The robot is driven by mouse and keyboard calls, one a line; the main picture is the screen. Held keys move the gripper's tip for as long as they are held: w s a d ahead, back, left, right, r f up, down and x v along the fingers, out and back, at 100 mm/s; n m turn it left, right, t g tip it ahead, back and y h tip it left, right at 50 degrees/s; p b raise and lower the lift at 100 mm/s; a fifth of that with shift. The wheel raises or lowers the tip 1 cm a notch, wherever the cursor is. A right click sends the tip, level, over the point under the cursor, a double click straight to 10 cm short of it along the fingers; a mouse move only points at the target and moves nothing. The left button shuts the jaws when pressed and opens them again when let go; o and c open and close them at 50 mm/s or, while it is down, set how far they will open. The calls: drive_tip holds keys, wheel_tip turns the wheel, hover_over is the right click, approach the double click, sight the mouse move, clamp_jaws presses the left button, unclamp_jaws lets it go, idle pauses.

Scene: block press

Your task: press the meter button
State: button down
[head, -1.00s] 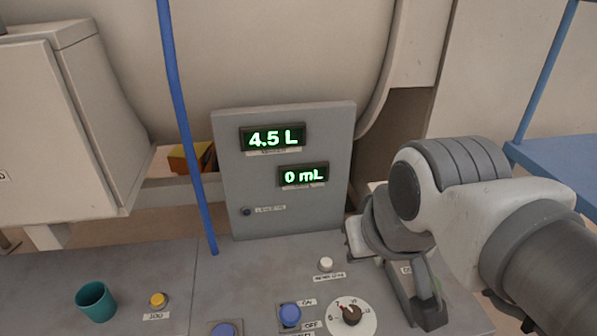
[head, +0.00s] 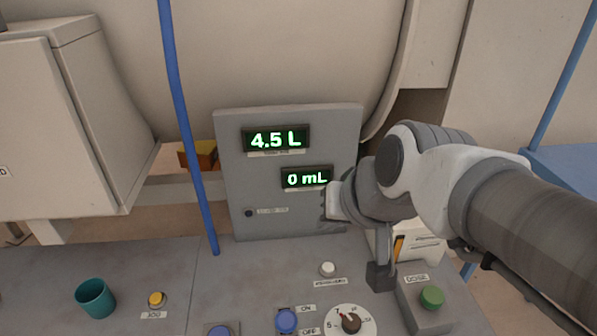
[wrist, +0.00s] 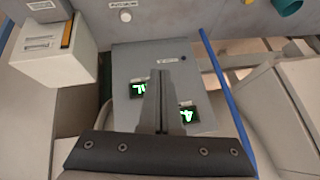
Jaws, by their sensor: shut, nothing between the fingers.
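The grey meter panel (head: 240,185) stands upright at the back of the console, its displays reading 4.5 L and 0 mL. A white button (head: 328,269) with a label too small to read is on the console in front of it; it also shows in the wrist view (wrist: 126,15). A small dark button (head: 249,213) with a blurred label is low on the panel's face. I cannot tell which is the meter button. My gripper (head: 380,276) is shut and empty, pointing down right of the white button, apart from it. It also shows in the wrist view (wrist: 163,78).
A green button (head: 432,297) on a grey box is right of my gripper, with a white box (head: 418,250) behind. A dial (head: 351,324) and blue button (head: 286,320) lie in front. A yellow button (head: 156,300), teal cup (head: 96,298) and upright blue pipe (head: 184,130) are left.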

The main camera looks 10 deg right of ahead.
drive_tip(key=w+a+m+t+y, duration=0.1)
drive_tip(key=w+a+m+t, duration=0.3)
drive_tip(key=w, duration=0.8)
drive_tip(key=w+f+m+h, duration=0.3)
drive_tip(key=w+f+m, duration=0.4)
drive_tip(key=m+g+h, duration=0.6)
drive_tip(key=m+h, duration=0.2)
hover_over(324, 269)
wheel_tip(324, 269, down, 12)
drive_tip(key=shift+r+t, duration=0.2)
drive_tip(key=shift+t, duration=0.1)
drive_tip(key=shift+f, duration=0.15)
wheel_tip(324, 269, down, 7)
drive_tip(key=b, duration=0.7)
drive_tip(key=shift+f, duration=0.15)
drive_tip(key=shift+f+b, duration=0.5)
drive_tip(key=shift+f, duration=0.1)
drive_tip(key=shift+f, duration=0.1)
